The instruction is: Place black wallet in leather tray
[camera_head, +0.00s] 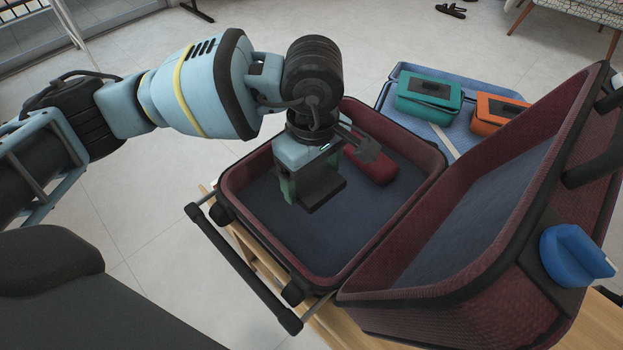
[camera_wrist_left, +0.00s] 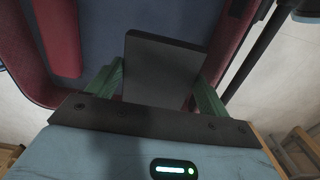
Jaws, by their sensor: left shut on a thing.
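My left gripper (camera_head: 314,188) is shut on the black wallet (camera_head: 325,187), a flat dark slab, over the left half of an open maroon suitcase (camera_head: 265,185). In the left wrist view the wallet (camera_wrist_left: 163,68) stands out between the two green fingers of the gripper (camera_wrist_left: 157,88), with the suitcase's dark blue lining (camera_wrist_left: 100,35) beyond it. I cannot tell the exact height of the wallet above the lining. I can make out nothing that is clearly a leather tray. My right gripper is not in view.
A red case (camera_head: 372,167) lies inside the suitcase, close to the gripper. The open lid (camera_head: 545,160) rises at the right, with a blue object (camera_head: 573,255) on its outside. Behind, a blue suitcase (camera_head: 392,78) holds a teal case (camera_head: 429,93) and an orange case (camera_head: 497,112).

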